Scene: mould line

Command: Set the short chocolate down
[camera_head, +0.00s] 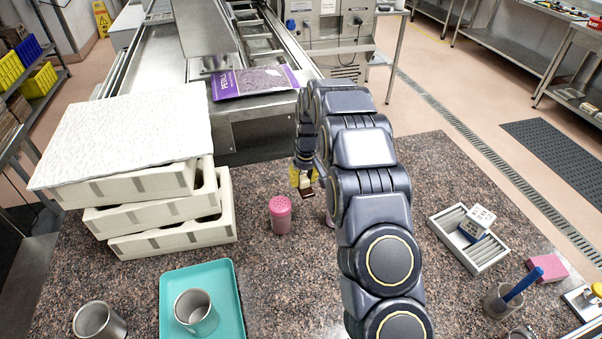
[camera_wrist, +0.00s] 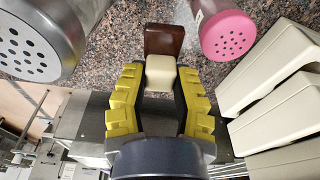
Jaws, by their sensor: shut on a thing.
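My gripper (camera_head: 303,180) has yellow fingers and is low over the speckled counter, right of the cream mould stack. In the wrist view my gripper (camera_wrist: 160,95) is shut on a small cream block (camera_wrist: 160,73). A dark brown block (camera_wrist: 165,40) shows just beyond it, at the fingertips. I take these to be the short chocolate; I cannot tell whether the two are one piece. The brown part (camera_head: 307,193) also shows under the fingers in the head view. Whether it touches the counter is unclear.
A pink-topped shaker (camera_head: 280,214) stands close by. A metal shaker (camera_wrist: 35,40) is at the wrist view's upper left. Stacked moulds (camera_head: 165,235), a teal tray (camera_head: 237,325) with a metal cup (camera_head: 195,312), and a grey slatted tray (camera_head: 445,240) surround bare counter (camera_head: 290,290).

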